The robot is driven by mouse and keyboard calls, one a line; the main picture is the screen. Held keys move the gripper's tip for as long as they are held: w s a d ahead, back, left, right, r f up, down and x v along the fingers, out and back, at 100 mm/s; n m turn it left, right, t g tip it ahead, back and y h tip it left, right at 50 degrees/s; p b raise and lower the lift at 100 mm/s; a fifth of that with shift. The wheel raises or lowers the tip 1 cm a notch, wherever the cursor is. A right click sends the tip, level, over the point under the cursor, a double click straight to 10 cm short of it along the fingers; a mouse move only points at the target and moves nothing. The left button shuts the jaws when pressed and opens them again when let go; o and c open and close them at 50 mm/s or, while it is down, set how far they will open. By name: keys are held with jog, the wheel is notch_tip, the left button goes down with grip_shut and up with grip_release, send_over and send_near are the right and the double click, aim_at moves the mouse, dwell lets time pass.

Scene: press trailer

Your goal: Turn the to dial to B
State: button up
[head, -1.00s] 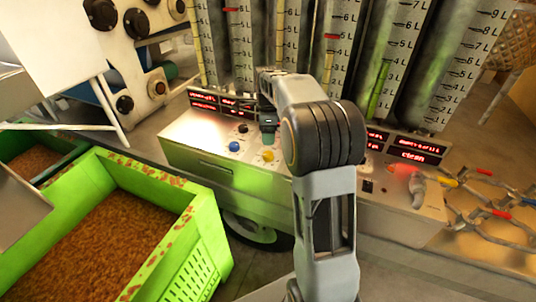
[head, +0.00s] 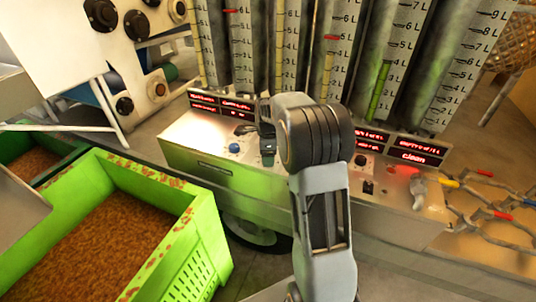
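The control panel (head: 210,165) is a pale metal box below the measuring tubes, with small knobs on its sloped top. A blue knob (head: 234,148) and a dark knob (head: 241,130) are on its left part. A black knob (head: 361,160) is on its right part. I cannot read which of them is the to dial, nor any B mark. My gripper (head: 267,158) points down at the panel, just right of the blue knob, and covers the spot there. Its fingers are too small to tell whether they are open or touch anything. My arm hides the panel's middle.
Red-lit displays (head: 414,156) line the panel's back edge. A black switch (head: 368,187) and a grey lever (head: 418,190) are at the right. Tall graduated tubes (head: 330,60) stand behind. A green crate (head: 190,225) of brown material is at the left.

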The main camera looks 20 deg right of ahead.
jog(key=c, duration=0.9)
jog(key=shift+n, duration=0.4)
jog(key=n+p, duration=0.1)
jog(key=n, duration=0.2)
jog(key=shift+r+n, duration=0.1)
jog(key=shift+n, duration=0.3)
jog(key=n+p, duration=0.1)
jog(key=n, duration=0.3)
jog(key=shift+n, duration=0.3)
jog(key=n, duration=0.4)
jog(key=shift+n+p, duration=0.35)
jog(key=shift+n, duration=1.85)
